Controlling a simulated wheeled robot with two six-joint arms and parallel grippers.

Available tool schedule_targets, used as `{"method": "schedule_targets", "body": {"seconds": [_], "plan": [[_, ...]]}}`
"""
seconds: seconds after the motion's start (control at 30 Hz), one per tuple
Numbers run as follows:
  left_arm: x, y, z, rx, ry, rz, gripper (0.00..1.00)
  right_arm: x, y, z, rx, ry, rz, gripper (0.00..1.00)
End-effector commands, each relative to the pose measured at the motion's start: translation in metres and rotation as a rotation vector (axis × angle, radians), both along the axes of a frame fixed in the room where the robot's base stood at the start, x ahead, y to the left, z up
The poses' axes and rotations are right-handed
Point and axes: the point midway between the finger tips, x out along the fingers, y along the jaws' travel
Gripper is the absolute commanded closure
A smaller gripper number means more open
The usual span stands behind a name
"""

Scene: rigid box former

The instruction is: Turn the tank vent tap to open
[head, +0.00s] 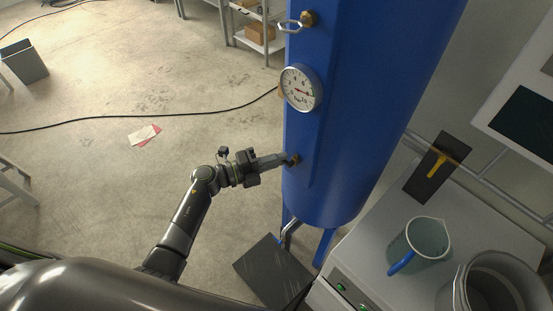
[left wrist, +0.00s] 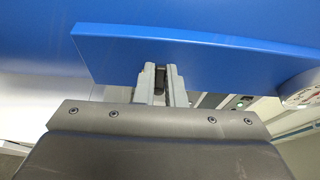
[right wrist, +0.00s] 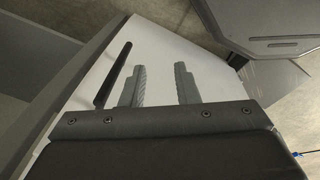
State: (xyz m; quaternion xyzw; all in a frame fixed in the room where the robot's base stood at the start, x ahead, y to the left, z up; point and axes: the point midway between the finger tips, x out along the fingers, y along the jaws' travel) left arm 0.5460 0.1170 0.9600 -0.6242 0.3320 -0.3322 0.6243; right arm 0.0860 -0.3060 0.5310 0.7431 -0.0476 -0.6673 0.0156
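The blue tank (head: 345,130) stands upright right of centre in the head view. A brass tap (head: 294,160) sits low on its left side. My left gripper (head: 281,161) reaches it from the left. In the left wrist view its fingers (left wrist: 160,82) are close together with a small dark piece between them, likely the tap's handle. The fingers hide most of the tap, so its handle angle cannot be read. My right gripper (right wrist: 157,85) is open and empty over a white surface in the right wrist view; it is not in the head view.
A round gauge (head: 301,88) and another brass fitting with a ring-shaped handle (head: 290,26) are higher on the tank. A bench at right holds a jug (head: 420,243), a grey pot (head: 500,285) and a dark plate with a yellow piece (head: 437,165). Open floor lies left.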

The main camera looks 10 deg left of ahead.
Motion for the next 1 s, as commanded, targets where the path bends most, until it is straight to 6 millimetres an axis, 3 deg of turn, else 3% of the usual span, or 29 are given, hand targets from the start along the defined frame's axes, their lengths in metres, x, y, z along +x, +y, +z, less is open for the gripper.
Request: {"method": "schedule_targets", "body": {"seconds": [0.47,1.0], "plan": [[0.0,0.0,-0.005,-0.066,0.046,0.0,1.0,-0.001,0.0,-0.004,0.0,0.001,0.0,0.72],[-0.003,-0.004,-0.02,-0.449,0.3,0.0,1.0,-0.001,0.0,-0.017,0.0,0.002,0.0,0.72]]}}
